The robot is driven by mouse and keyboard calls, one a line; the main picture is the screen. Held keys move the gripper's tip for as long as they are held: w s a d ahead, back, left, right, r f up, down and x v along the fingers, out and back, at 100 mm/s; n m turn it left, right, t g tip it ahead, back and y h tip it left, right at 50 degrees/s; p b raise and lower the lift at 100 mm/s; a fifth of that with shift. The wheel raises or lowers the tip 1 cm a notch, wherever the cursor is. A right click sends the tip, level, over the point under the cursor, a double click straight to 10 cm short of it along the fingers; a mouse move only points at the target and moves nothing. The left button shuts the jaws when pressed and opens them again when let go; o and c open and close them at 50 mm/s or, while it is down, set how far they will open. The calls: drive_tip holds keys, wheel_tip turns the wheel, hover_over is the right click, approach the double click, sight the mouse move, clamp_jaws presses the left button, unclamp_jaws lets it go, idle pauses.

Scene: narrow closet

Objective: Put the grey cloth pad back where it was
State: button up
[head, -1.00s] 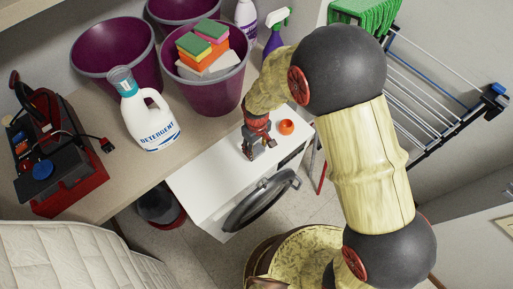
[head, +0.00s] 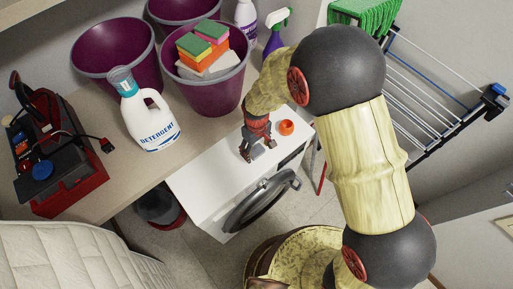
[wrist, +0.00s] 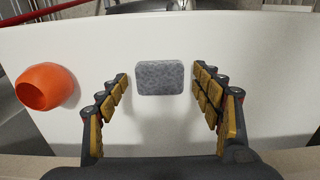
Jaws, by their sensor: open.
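The grey cloth pad (wrist: 160,78) is a small speckled block on the white top of the washing machine (wrist: 250,55) in the wrist view. My gripper (wrist: 160,80) is open, with one finger on each side of the pad and a gap to it on both sides. In the head view my gripper (head: 258,152) is low over the white machine top (head: 205,181), and I cannot make out the pad there.
An orange cup (head: 286,127) is close beside my gripper; in the wrist view it (wrist: 46,87) is left of the fingers. A detergent bottle (head: 150,120), purple buckets (head: 115,58) and a red toolbox (head: 70,190) stand on the counter. A drying rack (head: 440,100) is at right.

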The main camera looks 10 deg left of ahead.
sight(257, 150)
wheel_tip(257, 150, up, 12)
drive_tip(key=p, duration=0.1)
idle(0.4)
drive_tip(key=shift+r, duration=0.2)
drive_tip(key=s+d+r+m+t, duration=0.25)
drive_tip(key=d+r+m, duration=0.25)
drive_tip(key=d+r, duration=1.15)
drive_tip(key=s+d+r+m+t, duration=0.3)
drive_tip(key=s+d+r, duration=0.6)
drive_tip(key=s, duration=0.3)
drive_tip(key=shift+d+r+m, duration=0.3)
drive_tip(key=shift+d+m, duration=0.4)
drive_tip(key=shift+m, duration=0.2)
drive_tip(key=shift+w, duration=0.1)
wheel_tip(257, 150, down, 7)
drive_tip(key=b, duration=0.6)
